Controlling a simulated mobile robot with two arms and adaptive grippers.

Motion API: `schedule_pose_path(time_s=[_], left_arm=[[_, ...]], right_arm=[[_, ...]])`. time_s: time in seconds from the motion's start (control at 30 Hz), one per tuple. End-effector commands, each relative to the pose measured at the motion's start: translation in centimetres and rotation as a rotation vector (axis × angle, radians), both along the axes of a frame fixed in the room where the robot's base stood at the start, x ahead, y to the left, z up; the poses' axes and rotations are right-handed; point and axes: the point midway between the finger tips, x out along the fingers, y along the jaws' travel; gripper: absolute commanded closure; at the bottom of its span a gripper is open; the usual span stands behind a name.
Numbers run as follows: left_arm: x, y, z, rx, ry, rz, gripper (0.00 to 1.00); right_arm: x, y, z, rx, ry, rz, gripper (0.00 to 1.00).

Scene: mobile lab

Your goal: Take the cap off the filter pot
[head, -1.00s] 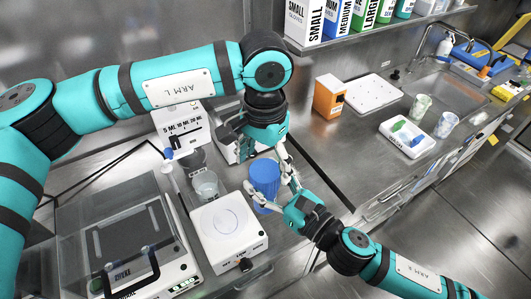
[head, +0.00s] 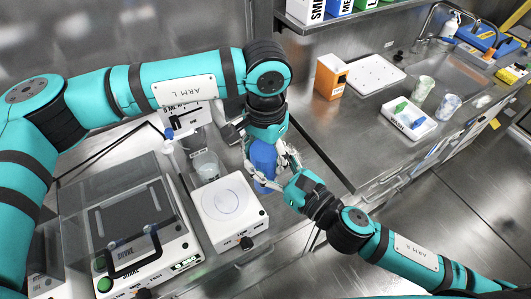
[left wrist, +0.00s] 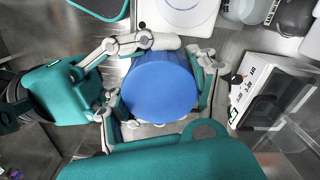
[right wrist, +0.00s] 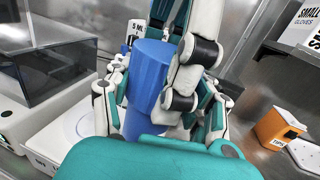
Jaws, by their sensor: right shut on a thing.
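The blue filter pot (head: 263,160) stands upright beside the white round-plate device. Its flat round blue cap (left wrist: 158,92) faces up in the left wrist view. In the right wrist view the cap (right wrist: 152,65) shows above the darker pot body (right wrist: 136,122). My right gripper (head: 268,178) is shut on the pot from the side, one finger on each side of the body. My left gripper (left wrist: 160,100) points down from above, its fingers on opposite sides of the cap. It looks open, with a small gap at one finger; contact is partly hidden.
The white round-plate device (head: 229,210) is close on the left, with a clear beaker (head: 206,165) behind it. A larger lidded machine (head: 140,225) stands further left. An orange box (head: 331,77) and a white tray (head: 408,119) are on the right counter; bare counter lies between.

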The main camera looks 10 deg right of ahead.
Motion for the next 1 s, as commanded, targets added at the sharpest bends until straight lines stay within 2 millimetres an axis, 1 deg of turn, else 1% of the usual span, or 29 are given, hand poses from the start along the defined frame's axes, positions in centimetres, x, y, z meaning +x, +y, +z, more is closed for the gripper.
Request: schedule_pose_path(time_s=[0.03, 0.1, 0.17, 0.2, 0.37, 0.4, 0.63, 0.73, 0.87, 1.0], left_arm=[[0.0, 0.0, 0.0, 0.001, -0.001, 0.001, 0.69], [0.0, 0.0, 0.0, 0.001, -0.001, 0.001, 0.78], [0.0, 0.0, 0.0, 0.001, -0.001, 0.002, 0.8], [0.0, 0.0, 0.0, 0.001, -0.001, 0.002, 0.39], [0.0, 0.0, 0.0, 0.001, -0.001, 0.001, 0.18], [0.0, 0.0, 0.0, 0.001, -0.001, 0.001, 0.16], [0.0, 0.0, 0.1, 0.001, -0.001, 0.001, 0.16], [0.1, 0.0, 0.5, 0.0, -0.001, 0.001, 0.16], [0.1, 0.0, 1.9, -0.001, -0.004, 0.001, 0.16], [0.1, 0.0, 3.8, -0.001, -0.004, 0.001, 0.16]], right_arm=[[0.0, 0.0, 0.1, 0.0, -0.002, 0.0, 1.0], [0.0, 0.0, 0.1, 0.0, -0.002, 0.0, 1.0], [0.0, 0.0, 0.1, 0.0, -0.002, 0.0, 1.0], [0.0, 0.0, 0.1, 0.0, -0.002, 0.0, 1.0], [0.0, 0.0, 0.1, 0.0, -0.002, 0.0, 1.0], [0.0, 0.0, 0.1, 0.0, -0.002, 0.0, 1.0], [0.0, 0.0, 0.1, 0.0, -0.002, 0.0, 1.0], [0.0, 0.0, 0.1, 0.0, -0.002, 0.0, 1.0], [0.0, 0.0, 0.1, 0.0, -0.002, 0.0, 1.0], [0.0, 0.0, 0.1, 0.0, -0.002, 0.0, 1.0]])
